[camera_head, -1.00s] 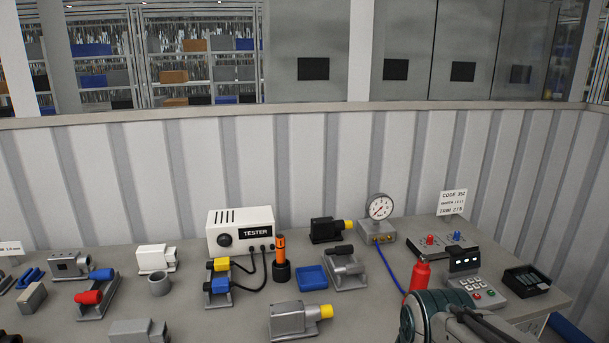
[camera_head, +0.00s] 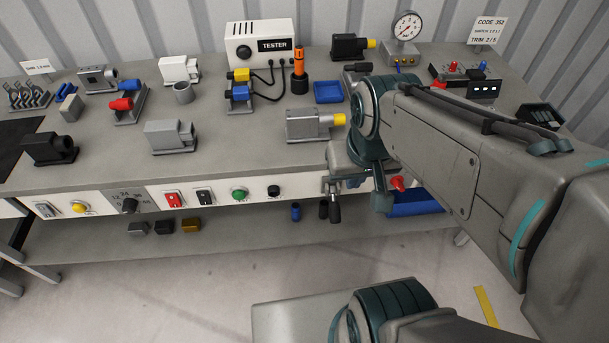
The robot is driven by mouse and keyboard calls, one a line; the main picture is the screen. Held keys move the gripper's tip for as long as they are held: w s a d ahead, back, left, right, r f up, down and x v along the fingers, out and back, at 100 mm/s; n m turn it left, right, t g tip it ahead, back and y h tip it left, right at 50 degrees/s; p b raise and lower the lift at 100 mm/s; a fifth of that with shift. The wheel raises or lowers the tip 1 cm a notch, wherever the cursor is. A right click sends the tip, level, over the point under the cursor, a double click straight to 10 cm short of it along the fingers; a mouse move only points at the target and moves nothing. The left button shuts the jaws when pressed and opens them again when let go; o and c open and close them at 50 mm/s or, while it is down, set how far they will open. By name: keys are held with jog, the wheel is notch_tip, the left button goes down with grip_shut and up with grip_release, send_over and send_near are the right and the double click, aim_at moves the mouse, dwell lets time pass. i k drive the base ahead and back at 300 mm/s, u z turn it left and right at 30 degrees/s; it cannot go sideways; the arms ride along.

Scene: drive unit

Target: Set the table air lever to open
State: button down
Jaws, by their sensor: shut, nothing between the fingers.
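A red part (camera_head: 399,184) shows at the table's front edge, just right of my wrist. It may be the handle of the table air lever, but my arm hides most of it and I cannot tell its setting. My gripper (camera_head: 335,212) points down in front of the table's front panel, left of the red part and apart from it. Its dark fingers are shut and empty. My forearm crosses the right side of the table and hides part of the panel.
The front panel (camera_head: 100,204) carries a red switch (camera_head: 174,199), a rotary knob (camera_head: 130,205) and a green button (camera_head: 239,194). A blue bin (camera_head: 415,206) is below the table at right. Housings and a tester (camera_head: 258,45) crowd the tabletop.

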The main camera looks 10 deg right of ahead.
aim_at(334, 208)
jog(key=u, duration=1.6)
jog(key=k, duration=1.15)
jog(key=z, duration=1.55)
jog(key=i, duration=0.5)
